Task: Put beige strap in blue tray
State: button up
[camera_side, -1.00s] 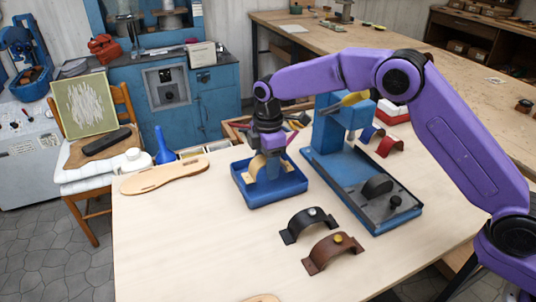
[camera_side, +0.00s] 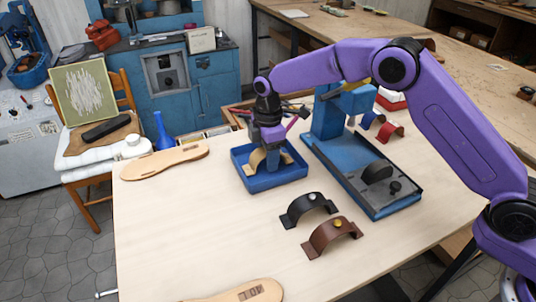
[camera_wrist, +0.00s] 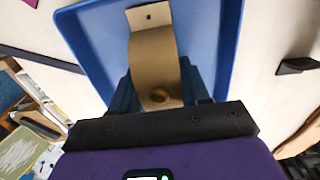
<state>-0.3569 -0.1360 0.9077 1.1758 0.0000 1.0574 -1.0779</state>
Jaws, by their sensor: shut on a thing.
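The beige strap (camera_side: 257,161) is arched and sits inside the blue tray (camera_side: 279,181) on the table, between my gripper's fingers. My gripper (camera_side: 271,158) points down into the tray and is shut on the strap. I cannot tell whether the strap touches the tray floor.
A blue press machine (camera_side: 350,165) stands right of the tray. A black strap (camera_side: 307,208) and a brown strap (camera_side: 331,236) lie in front.

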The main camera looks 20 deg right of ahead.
jog(key=shift+f, duration=0.3)
jog(key=o, duration=1.8)
jog(key=shift+c, duration=0.2)
jog(key=shift+r, duration=3.55)
